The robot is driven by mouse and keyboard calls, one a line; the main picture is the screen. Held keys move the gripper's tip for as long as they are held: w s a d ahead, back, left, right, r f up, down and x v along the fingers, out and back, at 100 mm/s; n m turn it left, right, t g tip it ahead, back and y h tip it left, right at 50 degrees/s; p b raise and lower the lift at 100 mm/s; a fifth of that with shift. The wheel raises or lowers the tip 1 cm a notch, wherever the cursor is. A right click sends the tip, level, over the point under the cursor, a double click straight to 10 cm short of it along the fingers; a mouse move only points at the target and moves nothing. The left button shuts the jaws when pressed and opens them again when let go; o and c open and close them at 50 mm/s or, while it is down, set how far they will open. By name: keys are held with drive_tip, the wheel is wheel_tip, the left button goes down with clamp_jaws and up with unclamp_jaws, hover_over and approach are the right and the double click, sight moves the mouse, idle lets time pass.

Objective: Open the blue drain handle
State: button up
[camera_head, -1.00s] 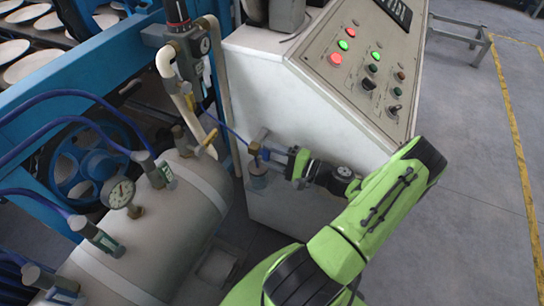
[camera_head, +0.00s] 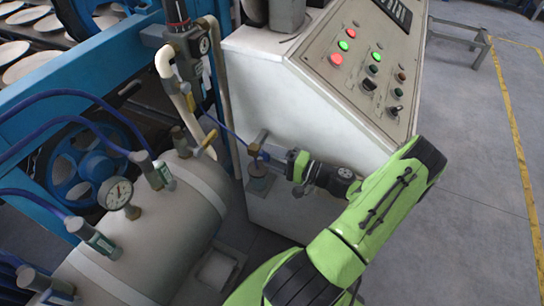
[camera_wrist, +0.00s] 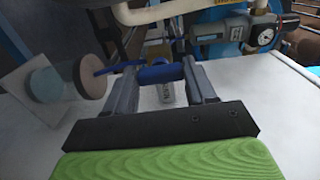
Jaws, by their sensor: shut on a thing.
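The blue drain handle (camera_wrist: 160,73) is a short blue bar in the wrist view. It lies crosswise between the two grey fingers of my gripper (camera_wrist: 158,78), which is shut on it. A thin blue part of it sticks out past the left finger. In the head view my gripper (camera_head: 276,164) is at the drain fitting (camera_head: 258,160), low beside the white cabinet's left face. The handle is too small and too covered to make out there. In the wrist view a round clear-sided bowl with a brownish cap (camera_wrist: 82,78) is left of the fingers.
The white cabinet (camera_head: 290,120) with its button panel (camera_head: 365,60) stands close behind my arm. A cream tank (camera_head: 160,225) with a gauge (camera_head: 116,193) and blue hoses is on the left. Pipes run upright between them. Grey floor (camera_head: 470,200) is open at the right.

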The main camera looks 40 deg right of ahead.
drive_tip(key=o, duration=1)
drive_tip(key=shift+o, duration=0.2)
drive_tip(key=p+v, duration=0.2)
drive_tip(key=v, duration=1.3)
drive_tip(key=shift+s, duration=0.4)
drive_tip(key=shift+d, duration=0.1)
